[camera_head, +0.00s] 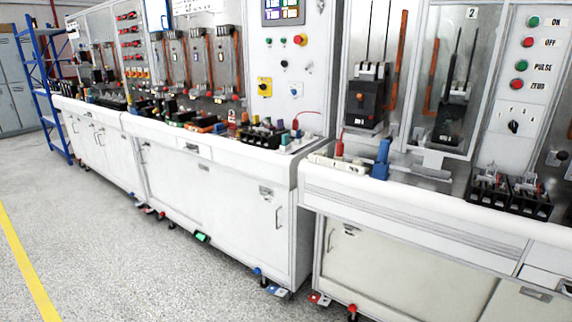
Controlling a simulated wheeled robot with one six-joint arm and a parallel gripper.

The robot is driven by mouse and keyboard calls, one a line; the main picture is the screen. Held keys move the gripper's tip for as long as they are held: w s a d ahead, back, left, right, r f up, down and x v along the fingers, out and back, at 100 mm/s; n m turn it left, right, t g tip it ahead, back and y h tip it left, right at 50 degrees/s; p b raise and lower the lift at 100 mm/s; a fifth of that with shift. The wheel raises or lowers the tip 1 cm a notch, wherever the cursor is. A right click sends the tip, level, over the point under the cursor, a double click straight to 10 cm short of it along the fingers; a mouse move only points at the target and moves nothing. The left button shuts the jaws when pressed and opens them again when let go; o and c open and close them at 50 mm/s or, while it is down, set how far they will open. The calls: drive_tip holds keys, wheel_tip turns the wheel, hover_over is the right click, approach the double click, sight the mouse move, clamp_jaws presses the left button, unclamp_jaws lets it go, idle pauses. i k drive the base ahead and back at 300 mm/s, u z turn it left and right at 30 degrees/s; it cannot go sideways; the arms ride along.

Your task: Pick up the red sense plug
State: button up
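A small upright red piece (339,148), which looks like a red plug, stands at the left end of the right bench's ledge. A thin red line rises from its top. Another small red piece (295,125) with a curved red wire is on the left bench, near its right end. I cannot tell for sure which is the sense plug. My gripper is not in view.
A blue upright piece (381,160) stands right of the first red piece. A black breaker (368,96) is behind it. Black terminal blocks (510,192) sit farther right. White cabinets (215,195) front the benches. The grey floor (130,260) is open at front left.

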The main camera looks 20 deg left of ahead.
sight(340, 147)
drive_tip(key=z, duration=0.3)
drive_tip(key=k, duration=0.2)
drive_tip(key=u, duration=2)
drive_tip(key=i, duration=1.75)
drive_tip(key=z, duration=0.85)
drive_tip(key=i, duration=0.9)
drive_tip(key=z, duration=0.7)
